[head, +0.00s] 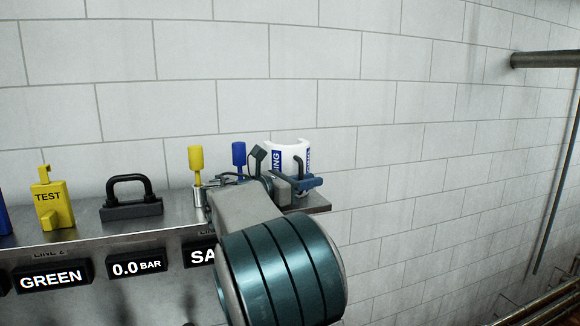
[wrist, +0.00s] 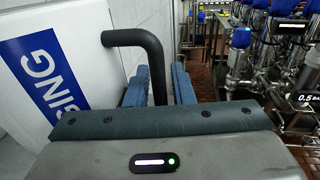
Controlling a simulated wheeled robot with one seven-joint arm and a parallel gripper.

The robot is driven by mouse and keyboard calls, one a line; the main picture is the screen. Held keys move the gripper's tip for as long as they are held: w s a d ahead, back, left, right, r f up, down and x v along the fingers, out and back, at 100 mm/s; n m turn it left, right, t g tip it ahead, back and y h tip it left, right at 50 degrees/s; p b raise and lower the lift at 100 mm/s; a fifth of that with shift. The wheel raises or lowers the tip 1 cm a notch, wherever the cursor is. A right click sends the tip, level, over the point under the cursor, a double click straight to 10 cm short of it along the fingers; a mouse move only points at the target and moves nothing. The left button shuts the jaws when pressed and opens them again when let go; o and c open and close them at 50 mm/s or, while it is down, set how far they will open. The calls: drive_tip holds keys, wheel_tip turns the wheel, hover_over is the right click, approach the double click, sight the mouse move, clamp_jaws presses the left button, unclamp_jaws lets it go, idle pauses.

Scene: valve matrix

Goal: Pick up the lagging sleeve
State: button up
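The lagging sleeve (head: 290,150) is a white curved shell with blue lettered labels, upright at the right end of the metal shelf. In the wrist view its white wall (wrist: 85,85) fills the left side. A dark bent handle (wrist: 135,38) reaches from it to the right and turns down. My gripper (wrist: 161,80) has its two blue fingers either side of the handle's downward leg. A narrow gap shows right of the leg, so the fingers look open around it. In the head view my gripper (head: 307,184) is in front of the sleeve, partly hidden by my arm.
The metal shelf (head: 88,232) also holds a yellow TEST tag (head: 50,205), a black-handled block (head: 131,203), and yellow (head: 196,160) and blue (head: 239,152) upright pieces. A tiled wall (head: 380,110) stands close behind. Pipework and valves (wrist: 285,50) show at the right.

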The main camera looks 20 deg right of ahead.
clamp_jaws()
drive_tip(key=shift+r, duration=0.1)
